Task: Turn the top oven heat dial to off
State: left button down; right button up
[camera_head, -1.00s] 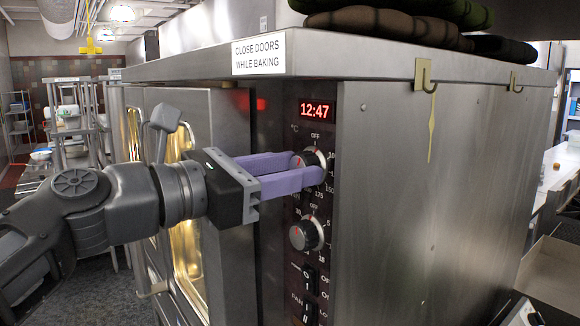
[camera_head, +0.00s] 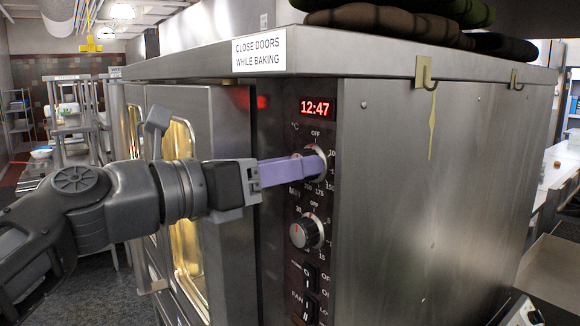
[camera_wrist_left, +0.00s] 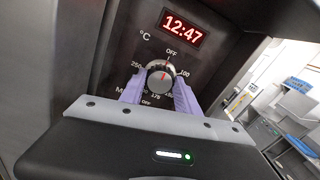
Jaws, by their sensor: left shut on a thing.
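The top oven heat dial (camera_head: 317,163) is a round silver knob below the red 12:47 display, marked °C with OFF above it. In the left wrist view the dial (camera_wrist_left: 160,76) sits between the two purple fingers, and its red pointer mark leans up, roughly towards OFF. My left gripper (camera_head: 312,166) is shut on the dial, with its fingers on either side of it. The fingers now hide part of the dial in the head view. My right gripper is in neither view.
A second dial (camera_head: 306,232), marked Min, sits below, with switches (camera_head: 309,277) under it. The oven doors (camera_head: 190,180) are to the left. Metal hooks (camera_head: 426,75) hang from the top edge at right. Folded cloths (camera_head: 395,20) lie on top.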

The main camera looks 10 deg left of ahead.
pick_arm(q)
jog(key=shift+f, duration=0.15)
jog(key=c, duration=0.9)
grip_release()
jog(key=shift+s, duration=0.1)
jog(key=b+v, duration=0.2)
jog(key=v, duration=0.5)
jog(key=shift+s+a, duration=0.25)
